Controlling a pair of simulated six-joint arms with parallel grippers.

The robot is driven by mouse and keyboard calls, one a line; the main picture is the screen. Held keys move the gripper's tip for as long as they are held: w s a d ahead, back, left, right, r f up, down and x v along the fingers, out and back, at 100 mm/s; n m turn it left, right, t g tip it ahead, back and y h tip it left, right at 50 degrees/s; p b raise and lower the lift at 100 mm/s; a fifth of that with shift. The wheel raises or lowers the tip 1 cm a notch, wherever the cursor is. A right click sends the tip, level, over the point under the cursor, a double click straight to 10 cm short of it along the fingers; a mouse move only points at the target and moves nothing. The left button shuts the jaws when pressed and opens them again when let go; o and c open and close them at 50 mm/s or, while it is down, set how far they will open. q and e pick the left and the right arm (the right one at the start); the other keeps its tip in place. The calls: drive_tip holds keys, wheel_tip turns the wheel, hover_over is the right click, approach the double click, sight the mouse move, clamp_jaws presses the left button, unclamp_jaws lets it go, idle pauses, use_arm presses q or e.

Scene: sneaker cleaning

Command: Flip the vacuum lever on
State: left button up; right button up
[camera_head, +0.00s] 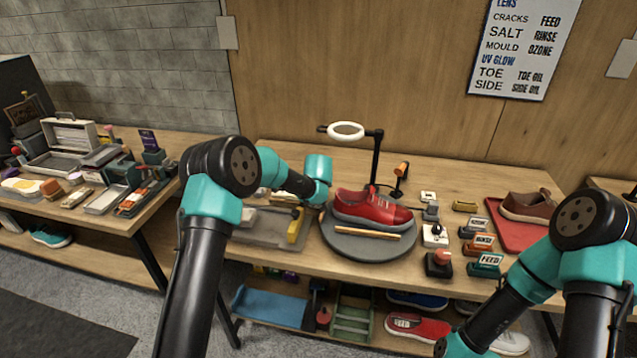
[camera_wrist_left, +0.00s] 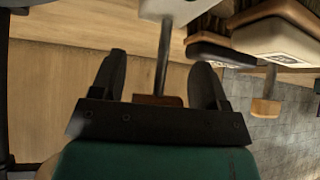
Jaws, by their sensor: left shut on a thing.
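In the left wrist view, my left gripper (camera_wrist_left: 160,60) has its two dark fingers on either side of a metal lever rod with a brown end block (camera_wrist_left: 158,100). The rod comes out of a pale housing (camera_wrist_left: 175,8) at the top edge. The gripper is shut on this lever; the exact contact is hard to see. A second lever with a tan block (camera_wrist_left: 265,107) sits to the right on a black and white housing (camera_wrist_left: 277,40). In the head view, my left arm hides the fingertips and lever, near the small boxes left of the turntable.
A red sneaker (camera_head: 370,210) rests on a grey turntable (camera_head: 366,246) with a wooden stick in front. A ring lamp (camera_head: 346,131) stands behind it.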

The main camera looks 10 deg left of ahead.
use_arm(q)
drive_tip(key=shift+s+a+r, duration=0.1)
drive_tip(key=shift+a+r, duration=0.05)
drive_tip(key=shift+r, duration=0.1)
drive_tip(key=o, duration=1)
drive_tip(key=shift+s, duration=0.1)
drive_tip(key=shift+o, duration=1.2)
drive_tip(key=shift+f, duration=0.2)
drive_tip(key=v, duration=1.7)
drive_tip(key=shift+s, duration=0.35)
